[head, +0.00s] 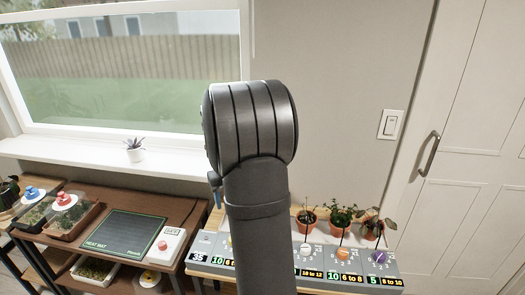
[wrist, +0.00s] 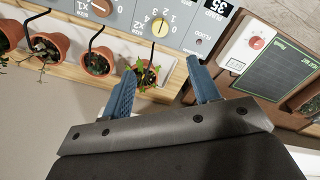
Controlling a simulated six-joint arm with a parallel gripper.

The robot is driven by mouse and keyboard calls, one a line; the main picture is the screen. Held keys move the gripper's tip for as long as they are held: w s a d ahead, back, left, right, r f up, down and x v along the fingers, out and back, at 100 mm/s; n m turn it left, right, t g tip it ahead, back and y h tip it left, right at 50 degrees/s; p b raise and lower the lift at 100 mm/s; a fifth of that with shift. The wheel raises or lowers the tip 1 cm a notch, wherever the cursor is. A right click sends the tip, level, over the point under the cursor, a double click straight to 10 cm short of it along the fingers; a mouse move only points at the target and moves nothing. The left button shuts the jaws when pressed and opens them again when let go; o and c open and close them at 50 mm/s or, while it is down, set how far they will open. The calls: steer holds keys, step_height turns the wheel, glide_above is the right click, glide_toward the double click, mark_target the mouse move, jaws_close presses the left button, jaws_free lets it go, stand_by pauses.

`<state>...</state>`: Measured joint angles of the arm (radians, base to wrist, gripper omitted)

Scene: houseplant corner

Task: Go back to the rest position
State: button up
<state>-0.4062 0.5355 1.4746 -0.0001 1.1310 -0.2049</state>
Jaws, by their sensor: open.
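My gripper (wrist: 164,92) shows in the wrist view with its two blue fingers wide apart and nothing between them.
Potted plants (head: 343,216) stand in a row behind the panel. At left a brown table bears a heat mat (head: 125,236), a white controller (head: 166,246) and seedling trays (head: 75,219). A small succulent (head: 134,150) sits on the windowsill. A white door (head: 460,130) is at right.

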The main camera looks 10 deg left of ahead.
step_height(320, 180, down, 17)
steer(key=shift+f, duration=0.2)
stand_by(0.4)
steer(key=shift+r, duration=0.15)
steer(key=shift+f, duration=0.3)
steer(key=shift+r+m, duration=0.2)
steer(key=shift+m, duration=0.6)
steer(key=m, duration=0.6)
step_height(320, 180, up, 10)
steer(key=shift+r, duration=0.25)
stand_by(1.2)
stand_by(1.4)
